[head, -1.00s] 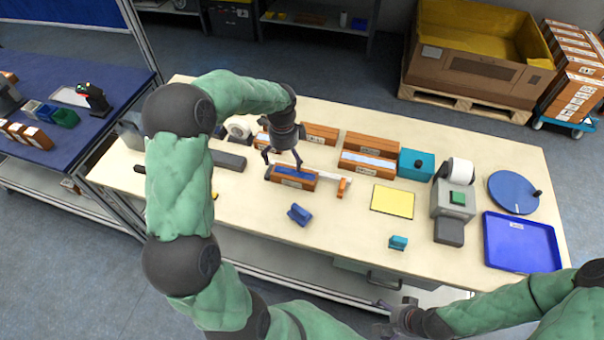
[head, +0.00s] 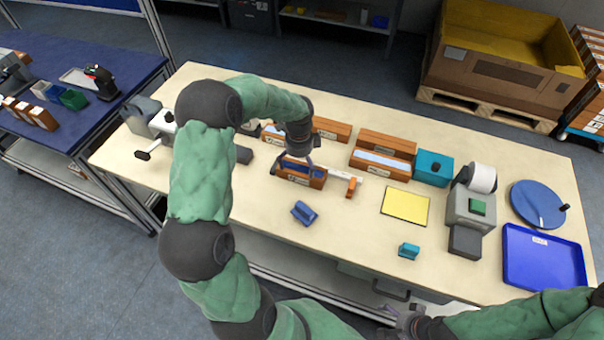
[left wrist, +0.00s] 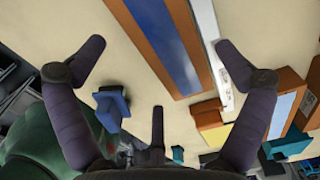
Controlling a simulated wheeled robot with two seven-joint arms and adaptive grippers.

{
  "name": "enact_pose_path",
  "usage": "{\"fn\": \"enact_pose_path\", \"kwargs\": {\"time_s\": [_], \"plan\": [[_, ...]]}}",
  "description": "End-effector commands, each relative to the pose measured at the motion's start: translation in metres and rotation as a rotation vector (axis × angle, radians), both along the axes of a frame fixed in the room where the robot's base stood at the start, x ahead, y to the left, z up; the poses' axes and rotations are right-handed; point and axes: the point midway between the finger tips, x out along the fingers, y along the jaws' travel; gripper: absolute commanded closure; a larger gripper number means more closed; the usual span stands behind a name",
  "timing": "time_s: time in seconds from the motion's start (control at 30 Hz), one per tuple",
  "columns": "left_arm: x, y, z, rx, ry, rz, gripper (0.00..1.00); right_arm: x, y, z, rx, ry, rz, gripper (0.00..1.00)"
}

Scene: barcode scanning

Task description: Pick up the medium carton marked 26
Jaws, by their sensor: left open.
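Several brown cartons with white labels stand on the cream table; I cannot read the number 26 on any of them. My left gripper (head: 295,160) is open at the brown carton with a blue top (head: 301,179), in the middle of the table. In the left wrist view the open fingers (left wrist: 160,72) spread wide, and this carton (left wrist: 162,40) lies between and beyond them; I see no grip on it. My right gripper (head: 405,322) is at the bottom edge of the head view, and its jaws are too unclear to judge.
A white measuring bar with an orange end (head: 352,186) lies right beside the carton. More brown cartons (head: 381,158) stand behind. A blue stamp-like object (head: 305,212) is in front, a yellow pad (head: 405,207) and a blue tray (head: 543,258) are right. The front middle is mostly clear.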

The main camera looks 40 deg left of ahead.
Motion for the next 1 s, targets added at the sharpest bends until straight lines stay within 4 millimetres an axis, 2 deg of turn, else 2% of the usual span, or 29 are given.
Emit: {"fn": "enact_pose_path", "kwargs": {"time_s": [0.37, 0.63, 0.8, 0.87, 1.0], "plan": [[0.000, -0.004, -0.046, -0.001, 0.002, -0.001, 0.00, 0.000, 0.000, -0.011, 0.000, 0.000, 0.000, 0.00], [0.001, -0.004, -0.049, 0.000, 0.001, 0.000, 0.00, 0.000, 0.000, -0.011, 0.000, 0.000, 0.000, 0.00], [0.001, -0.004, -0.049, 0.000, 0.001, 0.000, 0.48, 0.000, 0.000, -0.011, 0.000, 0.000, 0.000, 0.00], [0.001, -0.004, -0.049, 0.000, 0.001, 0.000, 0.64, 0.000, 0.000, -0.011, 0.000, 0.000, 0.000, 0.00], [0.001, -0.003, -0.049, 0.000, -0.001, 0.000, 0.64, 0.000, 0.000, -0.011, 0.000, 0.000, 0.000, 0.00]]}}
